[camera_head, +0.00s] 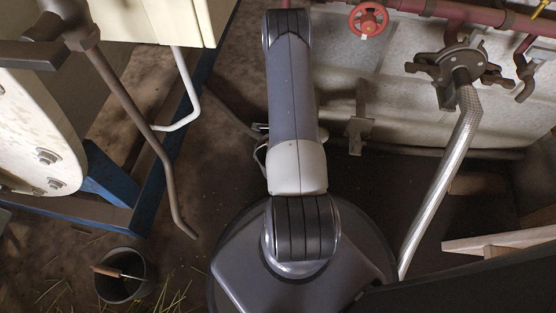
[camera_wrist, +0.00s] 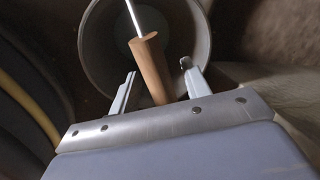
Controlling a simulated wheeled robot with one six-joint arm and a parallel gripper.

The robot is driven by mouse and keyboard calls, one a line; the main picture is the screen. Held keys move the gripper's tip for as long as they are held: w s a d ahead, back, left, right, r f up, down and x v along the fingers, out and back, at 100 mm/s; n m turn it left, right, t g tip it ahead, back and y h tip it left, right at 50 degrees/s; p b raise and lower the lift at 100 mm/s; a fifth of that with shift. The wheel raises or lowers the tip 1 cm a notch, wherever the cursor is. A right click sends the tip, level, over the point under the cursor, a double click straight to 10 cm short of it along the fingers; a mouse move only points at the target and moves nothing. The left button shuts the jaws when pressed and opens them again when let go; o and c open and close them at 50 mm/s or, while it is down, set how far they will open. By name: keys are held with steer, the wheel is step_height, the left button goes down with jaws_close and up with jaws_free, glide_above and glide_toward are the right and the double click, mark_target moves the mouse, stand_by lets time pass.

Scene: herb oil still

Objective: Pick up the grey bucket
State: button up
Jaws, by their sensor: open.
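The grey bucket (camera_head: 118,289) stands on the floor at the lower left of the head view. A tool with a wooden handle (camera_head: 105,271) and a metal shaft leans in it. The wrist view looks down into a round grey bucket (camera_wrist: 98,45) at the top, with a wooden handle (camera_wrist: 150,65) and pale shaft across it. My gripper (camera_wrist: 158,75) is open below the bucket's near rim in that picture. The handle shows between its fingers; whether it touches them or lies beyond I cannot tell. The gripper's jaws do not show in the head view.
A blue frame (camera_head: 150,190) and a brown bent pipe (camera_head: 150,140) stand above the bucket in the head view. Grass stalks (camera_head: 175,300) lie beside it. A silver pipe (camera_head: 440,180) and wooden boards (camera_head: 490,243) are at the right. A yellow hose (camera_wrist: 28,100) runs at the wrist view's left.

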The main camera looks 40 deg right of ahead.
steer(key=shift+c, duration=0.2)
jaws_close()
stand_by(0.4)
